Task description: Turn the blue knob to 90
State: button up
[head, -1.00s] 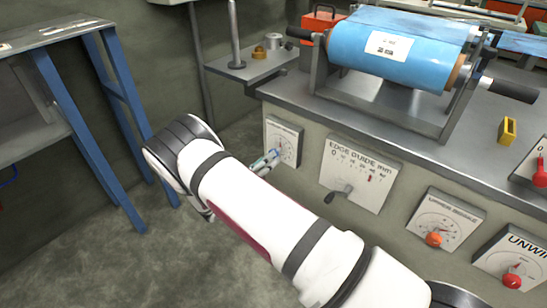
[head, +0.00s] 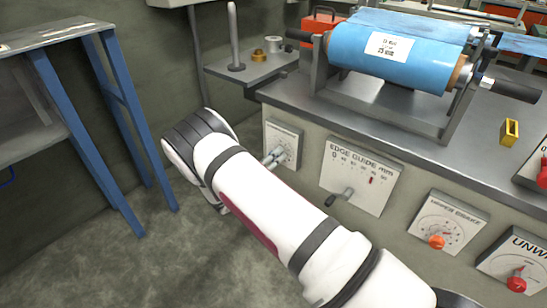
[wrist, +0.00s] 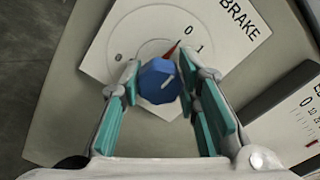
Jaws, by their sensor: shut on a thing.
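The blue knob (wrist: 157,84) sits on a white dial plate (wrist: 125,38) lettered BRAKE. My gripper (wrist: 160,76) is shut on the knob, with a teal-padded finger on each side. In the head view, my gripper (head: 274,158) is at the dial plate (head: 285,136) on the machine's left front; the knob is hidden there.
An edge guide panel (head: 357,170) with a lever is just right of the dial. Two dials with orange and red knobs (head: 437,242) (head: 516,284) are farther right. A blue film roll (head: 385,62) is on top. A blue-legged table (head: 60,38) stands left.

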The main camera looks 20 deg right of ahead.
jog(key=shift+m, duration=0.3)
jog(key=m, duration=0.3)
jog(key=shift+m, duration=0.4)
jog(key=m, duration=0.4)
jog(key=shift+a+m, duration=0.1)
jog(key=shift+m, duration=0.2)
jog(key=m, duration=0.4)
jog(key=shift+m, duration=2.5)
jog(key=o, duration=1.2)
